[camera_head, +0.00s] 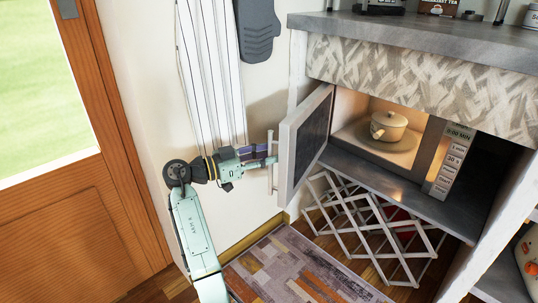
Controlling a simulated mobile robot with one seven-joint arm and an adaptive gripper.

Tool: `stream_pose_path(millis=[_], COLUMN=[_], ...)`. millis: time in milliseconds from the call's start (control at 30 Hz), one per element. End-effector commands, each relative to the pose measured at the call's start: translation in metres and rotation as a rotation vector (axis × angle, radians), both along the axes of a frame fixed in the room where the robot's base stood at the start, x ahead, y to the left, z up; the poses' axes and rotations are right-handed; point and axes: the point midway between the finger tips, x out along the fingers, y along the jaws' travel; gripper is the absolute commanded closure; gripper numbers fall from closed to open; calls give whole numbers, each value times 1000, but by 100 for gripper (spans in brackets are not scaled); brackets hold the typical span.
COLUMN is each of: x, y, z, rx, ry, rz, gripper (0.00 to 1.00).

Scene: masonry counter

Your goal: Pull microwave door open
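The microwave (434,160) sits in a counter niche on the right, its lit inside showing. Its door (303,142) stands wide open, swung out to the left, with its dark inner panel facing the cavity. A pale vertical handle (270,182) is on the door's outer side. My gripper (268,160) reaches in from the left and its dark fingers overlap the handle at mid-height. The fingers are too small here to tell whether they are closed on it. A lidded cream pot (388,126) stands inside the microwave.
A folding lattice rack (372,222) stands below the microwave, close under the door. A patterned rug (290,272) lies on the floor. A wooden door (75,225) is at left.

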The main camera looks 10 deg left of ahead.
Motion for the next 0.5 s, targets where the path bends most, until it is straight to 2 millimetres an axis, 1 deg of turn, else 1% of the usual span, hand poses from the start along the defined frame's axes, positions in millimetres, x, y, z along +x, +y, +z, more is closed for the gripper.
stream_pose_path(millis=[300,400,500], x=[-36,-46,-54], y=[56,72,83], z=[0,1,1], rx=[-2,-1,-1], ry=[-1,-1,-1], rz=[4,4,3], gripper=[68,68,68])
